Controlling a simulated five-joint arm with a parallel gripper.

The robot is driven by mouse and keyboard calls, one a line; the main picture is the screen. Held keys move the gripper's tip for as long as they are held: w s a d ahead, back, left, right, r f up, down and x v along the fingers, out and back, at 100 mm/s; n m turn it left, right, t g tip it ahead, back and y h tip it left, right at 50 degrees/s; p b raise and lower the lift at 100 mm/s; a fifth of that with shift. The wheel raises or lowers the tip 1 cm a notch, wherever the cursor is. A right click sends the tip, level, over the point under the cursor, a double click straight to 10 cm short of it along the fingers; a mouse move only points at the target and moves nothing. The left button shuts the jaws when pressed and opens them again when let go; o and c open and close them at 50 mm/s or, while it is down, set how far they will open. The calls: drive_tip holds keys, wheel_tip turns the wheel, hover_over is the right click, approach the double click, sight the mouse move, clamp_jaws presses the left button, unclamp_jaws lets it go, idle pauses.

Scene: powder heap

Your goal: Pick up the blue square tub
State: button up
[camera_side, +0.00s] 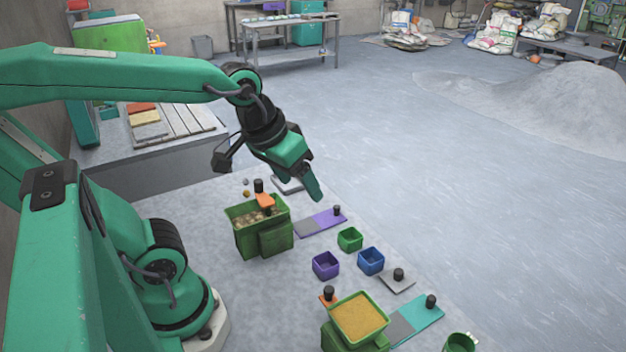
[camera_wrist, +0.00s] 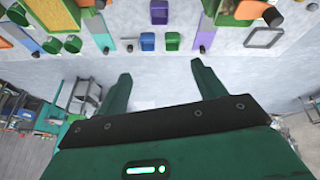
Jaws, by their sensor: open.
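The blue square tub (camera_side: 371,262) stands upright on the pale work surface in the side view, right of the purple tub (camera_side: 326,266) and just in front of the green tub (camera_side: 350,240). In the wrist view the blue tub (camera_wrist: 147,42) lies beyond the fingertips, left of the green tub (camera_wrist: 172,42), with the purple tub (camera_wrist: 159,12) above. My gripper (camera_side: 314,192) is raised, up and left of the blue tub and apart from it. In the wrist view my gripper (camera_wrist: 161,69) has its two fingers spread and nothing between them.
A grey tool with a black knob (camera_side: 398,276) lies close to the blue tub's right. A purple-and-grey tool (camera_side: 320,221) lies behind the tubs. A green bin (camera_side: 262,236) stands left, a yellow-filled container (camera_side: 358,317) in front, with a teal tool (camera_side: 420,316) beside it.

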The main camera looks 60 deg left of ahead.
drive_tip(key=w+d+f+n+g, duration=0.1)
drive_tip(key=w+f+n+g, duration=0.1)
drive_tip(key=w+f+n, duration=0.45)
drive_tip(key=n+g, duration=0.3)
drive_tip(key=n, duration=0.6)
hover_over(371, 257)
drive_tip(key=s+d, duration=0.2)
wheel_tip(371, 257, down, 10)
drive_tip(key=shift+f, duration=3.7)
drive_tip(key=shift+c, duration=0.4)
drive_tip(key=c, duration=1)
